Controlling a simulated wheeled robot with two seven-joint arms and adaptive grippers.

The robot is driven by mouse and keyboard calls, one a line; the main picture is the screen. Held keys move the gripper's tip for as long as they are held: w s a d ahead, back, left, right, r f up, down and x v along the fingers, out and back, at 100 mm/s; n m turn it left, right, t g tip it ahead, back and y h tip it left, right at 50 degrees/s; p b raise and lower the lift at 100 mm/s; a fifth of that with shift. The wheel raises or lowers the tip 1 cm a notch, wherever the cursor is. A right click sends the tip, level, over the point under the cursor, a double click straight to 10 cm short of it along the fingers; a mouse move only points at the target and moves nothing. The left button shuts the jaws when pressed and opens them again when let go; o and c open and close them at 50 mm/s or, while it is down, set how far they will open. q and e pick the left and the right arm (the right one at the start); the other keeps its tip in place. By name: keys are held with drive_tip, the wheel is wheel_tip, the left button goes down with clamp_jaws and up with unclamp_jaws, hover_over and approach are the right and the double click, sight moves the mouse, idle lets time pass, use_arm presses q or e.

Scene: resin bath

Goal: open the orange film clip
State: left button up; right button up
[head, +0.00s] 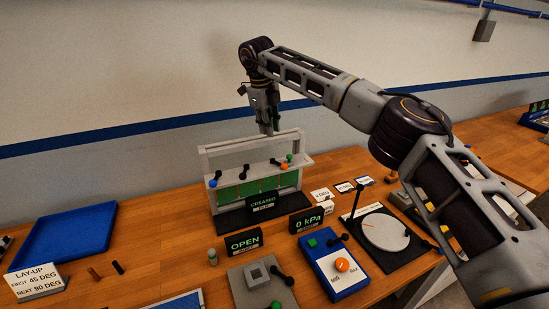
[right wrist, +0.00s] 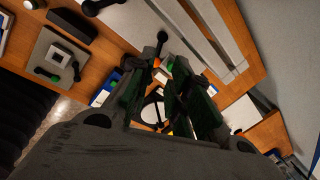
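The orange film clip (head: 284,166) is a small orange-ended part at the right of the upright grey film frame (head: 205,165). A green-ended part (head: 289,157) sits right beside it. My right gripper (head: 268,130) points down at the frame's top bar, above and slightly left of the orange clip, with no visible contact. In the right wrist view the two dark fingers (right wrist: 170,55) stand apart with nothing clearly held. A small orange spot (right wrist: 157,62) shows between them; I cannot tell whether it is the clip. My left gripper is out of view.
Blue and black knobs sit along the frame. A "CREASED" sign (head: 262,203) stands before it. A round gauge plate (head: 385,232), a blue control box (head: 340,285) with an orange knob and an "OPEN" sign (head: 244,242) stand nearby. A blue tray (head: 65,235) lies left.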

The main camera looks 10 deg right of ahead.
sight(275, 162)
drive_tip(key=shift+w+d+f+p, duration=0.25)
drive_tip(key=shift+d+f+p, duration=0.1)
drive_tip(key=shift+f, duration=1.9)
drive_tip(key=shift+w+d+f+p, duration=0.3)
drive_tip(key=shift+d+f+p, duration=0.1)
drive_tip(key=shift+f, duration=1.85)
drive_tip(key=shift+w+d+f+p, duration=0.25)
drive_tip(key=shift+d+f+p, duration=0.1)
drive_tip(key=shift+f, duration=1.9)
clamp_jaws()
